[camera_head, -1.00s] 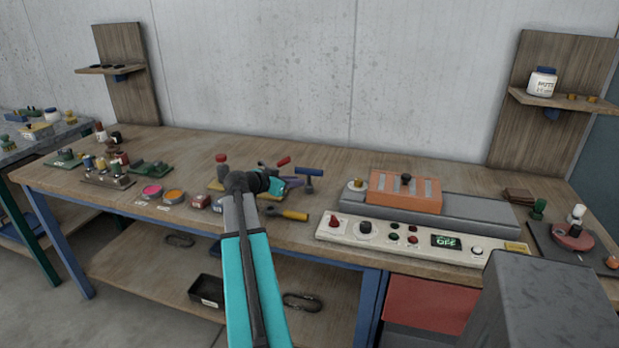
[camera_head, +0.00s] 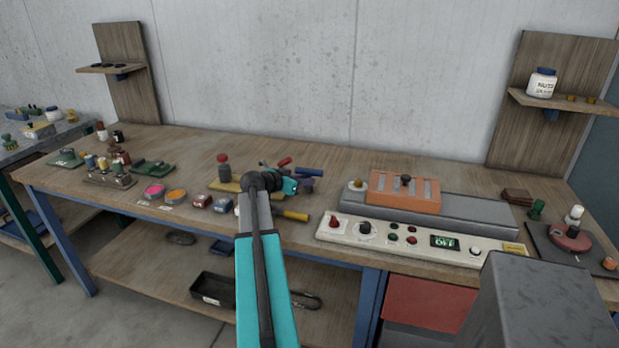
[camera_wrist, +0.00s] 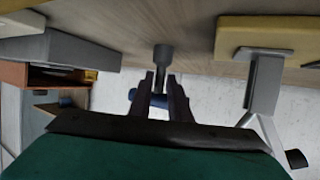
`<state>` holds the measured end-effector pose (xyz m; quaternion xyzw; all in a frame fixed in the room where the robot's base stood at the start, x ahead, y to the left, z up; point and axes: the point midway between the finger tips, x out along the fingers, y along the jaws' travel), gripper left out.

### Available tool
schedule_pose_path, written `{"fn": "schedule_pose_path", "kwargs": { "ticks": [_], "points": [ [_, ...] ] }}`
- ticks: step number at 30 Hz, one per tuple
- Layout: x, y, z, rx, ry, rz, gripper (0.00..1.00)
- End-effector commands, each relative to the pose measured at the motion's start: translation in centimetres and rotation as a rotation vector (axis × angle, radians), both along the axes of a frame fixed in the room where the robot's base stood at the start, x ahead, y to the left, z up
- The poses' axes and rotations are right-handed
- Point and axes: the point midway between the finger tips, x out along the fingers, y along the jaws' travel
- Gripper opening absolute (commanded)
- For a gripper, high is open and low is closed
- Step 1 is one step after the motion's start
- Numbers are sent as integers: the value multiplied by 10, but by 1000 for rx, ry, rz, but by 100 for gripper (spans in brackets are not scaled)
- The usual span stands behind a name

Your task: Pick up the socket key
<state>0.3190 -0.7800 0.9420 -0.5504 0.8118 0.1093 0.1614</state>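The socket key stands upright on the workbench. Its blue crossbar handle (camera_head: 309,172) shows just right of my gripper (camera_head: 297,186) in the head view, and my gripper hides part of its shaft. In the wrist view its grey socket end (camera_wrist: 163,55) rests against the bench surface, and the blue handle (camera_wrist: 131,96) shows behind the fingers. My gripper's two dark fingers (camera_wrist: 163,90) stand apart, one on each side of the shaft. Firm contact with the shaft is not visible.
A yellow-handled tool (camera_head: 294,215) lies in front of the key, and a red-handled tool (camera_head: 285,161) lies behind. A yellow stand (camera_head: 228,186) is to the left. The orange-topped machine (camera_head: 403,190) and its control panel (camera_head: 340,228) are to the right.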

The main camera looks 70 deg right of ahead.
Motion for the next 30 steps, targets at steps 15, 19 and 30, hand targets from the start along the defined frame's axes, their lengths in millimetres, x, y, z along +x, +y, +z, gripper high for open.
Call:
{"fn": "schedule_pose_path", "kwargs": {
  "ticks": [15, 19, 30],
  "points": [
    [-1, 0, 1, -1, 1, -1, 0],
    [-1, 0, 1, -1, 1, -1, 0],
    [0, -1, 11, -1, 0, -1, 0]
  ]
}}
